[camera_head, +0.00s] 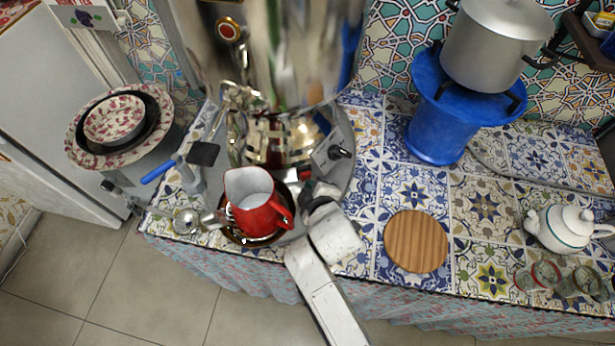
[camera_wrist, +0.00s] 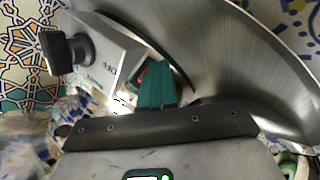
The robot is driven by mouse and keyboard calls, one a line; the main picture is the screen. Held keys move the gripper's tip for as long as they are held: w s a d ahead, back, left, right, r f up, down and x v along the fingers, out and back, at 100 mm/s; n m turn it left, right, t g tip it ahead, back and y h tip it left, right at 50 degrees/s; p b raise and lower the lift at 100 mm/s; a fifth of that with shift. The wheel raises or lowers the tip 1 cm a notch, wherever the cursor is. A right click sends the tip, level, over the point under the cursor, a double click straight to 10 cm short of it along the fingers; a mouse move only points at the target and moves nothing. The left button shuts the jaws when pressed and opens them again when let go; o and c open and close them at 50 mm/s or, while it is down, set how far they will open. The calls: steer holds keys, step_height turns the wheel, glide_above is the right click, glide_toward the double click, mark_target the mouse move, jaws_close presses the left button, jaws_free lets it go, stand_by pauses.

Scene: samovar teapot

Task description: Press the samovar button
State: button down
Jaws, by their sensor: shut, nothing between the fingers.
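The samovar (camera_head: 285,50) is a large shiny metal urn at the top middle of the head view, on a round metal base (camera_head: 345,125). A grey switch box with a black knob (camera_head: 340,153) sits on the base's right side. In the wrist view this box (camera_wrist: 112,62) shows its black knob (camera_wrist: 66,52), "OFF" lettering and a small red part (camera_wrist: 142,72), probably the button. My gripper (camera_wrist: 152,74) has its teal fingers shut and empty, beside the red part and partly hiding it. I cannot tell whether they touch. In the head view my gripper (camera_head: 315,190) is just below the box.
A red jug (camera_head: 250,205) stands on a brown dish just left of my gripper. A wooden disc (camera_head: 416,240) lies right of my arm. A blue stand (camera_head: 438,130) with a grey pot (camera_head: 497,40), a white teapot (camera_head: 562,228) and small glasses (camera_head: 545,275) are farther right.

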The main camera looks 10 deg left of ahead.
steer(key=shift+s+d, duration=0.25)
steer(key=shift+s, duration=0.15)
steer(key=shift+p, duration=0.3)
steer(key=shift+s+d+p, duration=0.5)
steer(key=shift+s+p, duration=0.1)
steer(key=shift+s, duration=0.25)
steer(key=shift+s+d+p, duration=0.55)
steer(key=shift+s, duration=0.35)
steer(key=shift+s+d+p, duration=0.5)
steer(key=shift+s+p, duration=0.1)
steer(key=shift+s, duration=0.25)
